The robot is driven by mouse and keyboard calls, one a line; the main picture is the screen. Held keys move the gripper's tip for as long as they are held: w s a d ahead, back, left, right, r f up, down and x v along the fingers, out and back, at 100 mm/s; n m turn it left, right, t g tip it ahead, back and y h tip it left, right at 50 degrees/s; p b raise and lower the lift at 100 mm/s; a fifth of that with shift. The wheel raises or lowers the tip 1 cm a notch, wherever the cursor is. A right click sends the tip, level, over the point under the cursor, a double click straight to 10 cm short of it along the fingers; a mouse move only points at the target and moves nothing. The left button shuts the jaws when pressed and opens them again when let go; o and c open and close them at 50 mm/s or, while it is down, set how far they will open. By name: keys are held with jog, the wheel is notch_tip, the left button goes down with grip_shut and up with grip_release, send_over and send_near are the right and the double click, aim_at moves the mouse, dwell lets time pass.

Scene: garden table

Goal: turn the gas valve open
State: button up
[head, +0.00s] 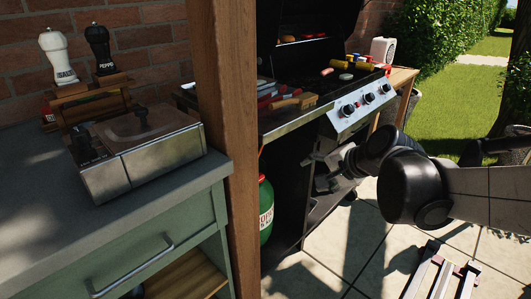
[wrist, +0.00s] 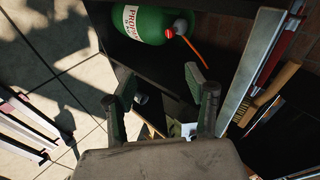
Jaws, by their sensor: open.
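A green gas bottle (head: 266,208) with a white label stands in the dark space under the grill, partly hidden behind the wooden post in the head view. In the wrist view the bottle (wrist: 147,22) lies across the top of the picture. Its valve (wrist: 180,26) shows as a small grey and reddish fitting at the bottle's end, with an orange hose (wrist: 195,52) running from it. My gripper (wrist: 158,88) is open and empty, its fingers apart and below the valve in the picture, not touching it. In the head view my gripper (head: 318,172) is at the front of the grill's lower opening.
The wooden post (head: 228,130) stands left of the bottle. The grill's control panel (head: 360,103) with knobs overhangs the opening. A brush (wrist: 268,92) and other tools lie at the right in the wrist view. A slatted stool (head: 440,274) stands on the paving.

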aim_at(262, 178)
jog(key=w+a+f+m+t+y, duration=0.1)
jog(key=w+a+f+m+y, duration=0.15)
jog(key=w+f+m, duration=0.45)
jog(key=w+a+f+m+t+y, duration=0.1)
jog(key=w+a+f+m+y, duration=0.2)
jog(key=w, duration=0.7)
jog(key=w+f+m+t+y, duration=0.1)
jog(key=w+f+m, duration=0.15)
jog(key=f, duration=0.25)
jog(key=w+a+f+m+y, duration=0.1)
jog(key=f+m, duration=0.2)
jog(key=f, duration=0.2)
jog(key=w+f+m+t+y, duration=0.1)
jog(key=w+f+m, duration=0.1)
jog(key=f, duration=0.4)
jog(key=x, duration=1.2)
jog(key=shift+w+a, duration=0.25)
jog(key=shift+w, duration=0.05)
jog(key=c, duration=1.2)
jog(key=shift+o, duration=0.2)
